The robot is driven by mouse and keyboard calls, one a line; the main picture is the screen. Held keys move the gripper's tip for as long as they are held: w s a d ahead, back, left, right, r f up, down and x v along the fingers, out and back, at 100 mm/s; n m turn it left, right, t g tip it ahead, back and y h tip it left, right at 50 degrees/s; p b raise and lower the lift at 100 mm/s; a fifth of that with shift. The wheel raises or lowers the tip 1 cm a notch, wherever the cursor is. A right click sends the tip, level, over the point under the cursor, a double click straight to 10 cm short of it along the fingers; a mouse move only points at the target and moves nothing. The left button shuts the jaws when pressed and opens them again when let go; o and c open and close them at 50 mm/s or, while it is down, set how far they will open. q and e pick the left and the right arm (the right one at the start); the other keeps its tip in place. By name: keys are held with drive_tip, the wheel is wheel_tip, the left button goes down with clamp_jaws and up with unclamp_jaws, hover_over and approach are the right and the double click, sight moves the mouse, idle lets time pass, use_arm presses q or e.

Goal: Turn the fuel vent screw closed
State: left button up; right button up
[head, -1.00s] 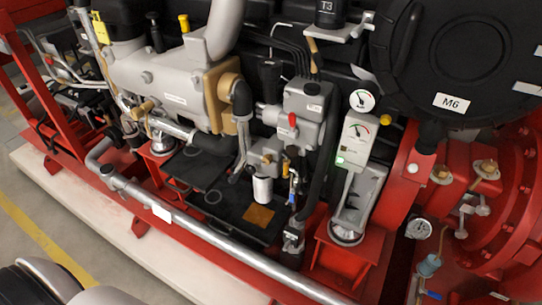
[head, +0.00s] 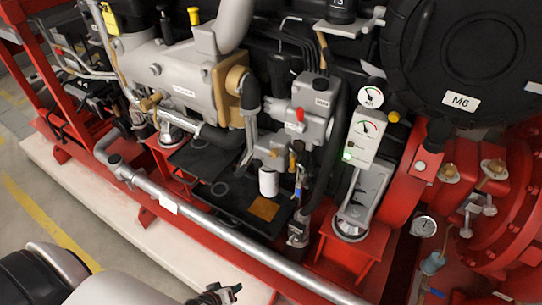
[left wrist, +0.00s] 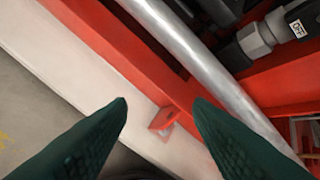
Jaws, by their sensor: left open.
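The fuel unit, a grey block (head: 312,107) with a red lever (head: 300,115), stands mid-engine in the head view. A white filter canister (head: 268,183) and small brass fittings (head: 272,161) sit below it. The vent screw is too small to tell among these fittings. My left gripper (head: 222,293) is at the bottom of the head view, in front of the frame and well below the fittings. In the left wrist view its two dark green fingers (left wrist: 160,102) are apart with nothing between them. My right gripper is not in view.
A silver pipe (head: 218,237) runs along the red frame (head: 146,217), between my left gripper and the engine. A white ledge (head: 92,188) lies outside the frame. Gauges (head: 371,97) and a blue-handled valve (head: 297,190) stand near the fittings.

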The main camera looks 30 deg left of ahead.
use_arm(q)
drive_tip(key=w+a+r+n+t, duration=0.1)
drive_tip(key=w+r+n+t, duration=0.25)
drive_tip(key=w+r, duration=0.35)
drive_tip(key=w+r+n+t, duration=0.2)
drive_tip(key=w+r+n, duration=0.2)
drive_tip(key=r, duration=0.5)
drive_tip(key=n+t, duration=0.4)
drive_tip(key=n, duration=0.7)
approach(272, 156)
drive_tip(key=w, duration=0.3)
drive_tip(key=w+p, duration=0.1)
drive_tip(key=w, duration=0.5)
drive_tip(key=shift+w+d+p, duration=0.1)
drive_tip(key=shift+d+p, duration=0.15)
drive_tip(key=shift+p, duration=0.1)
drive_tip(key=c, duration=0.9)
drive_tip(key=shift+c, duration=0.4)
